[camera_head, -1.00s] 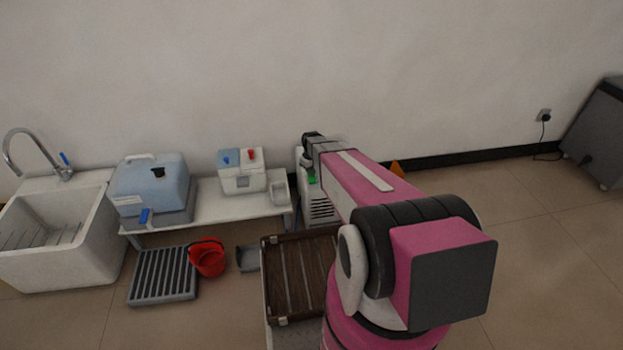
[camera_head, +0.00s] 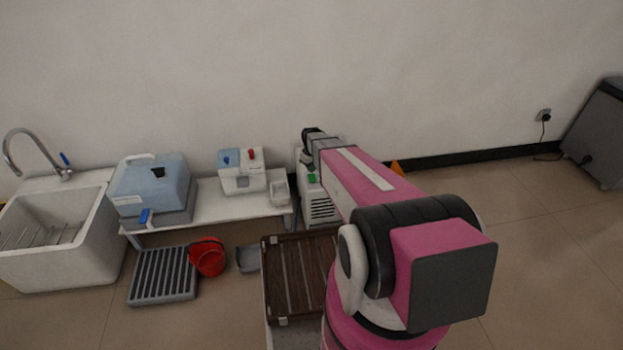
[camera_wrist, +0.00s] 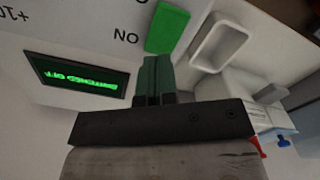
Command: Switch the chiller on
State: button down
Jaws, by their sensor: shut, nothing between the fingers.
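The chiller (camera_head: 320,209) is a pale unit with a slatted front, standing at the right end of the low bench, partly hidden by my arm. In the wrist view its top panel shows upside down, with a green button (camera_wrist: 168,27) beside the letters ON and a dark display (camera_wrist: 77,75) whose green text reads SWITCHED OFF. My gripper (camera_wrist: 156,61) is shut and empty, its fingertips just beside the green button in the picture. I cannot tell whether they touch the panel.
The low bench (camera_head: 240,206) carries a blue-lidded box (camera_head: 150,182) and a small white device (camera_head: 241,180). A red bucket (camera_head: 208,258) and a brown slatted cart top (camera_head: 298,275) stand in front.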

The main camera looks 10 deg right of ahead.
jog(key=shift+r, duration=2.15)
jog(key=s+r+m, duration=0.3)
jog(key=s+r, duration=0.3)
jog(key=s, duration=0.5)
jog(key=s+r+m, duration=0.3)
jog(key=s+r, duration=0.4)
jog(key=s, duration=0.4)
jog(key=shift+s+r, duration=0.15)
jog(key=shift+r, duration=0.1)
jog(key=m, duration=1.8)
send_over(311, 176)
jog(key=s, duration=0.2)
notch_tip(311, 176, down, 6)
jog(key=shift+s+f, duration=0.1)
jog(key=shift+s, duration=0.15)
jog(key=shift+w, duration=0.1)
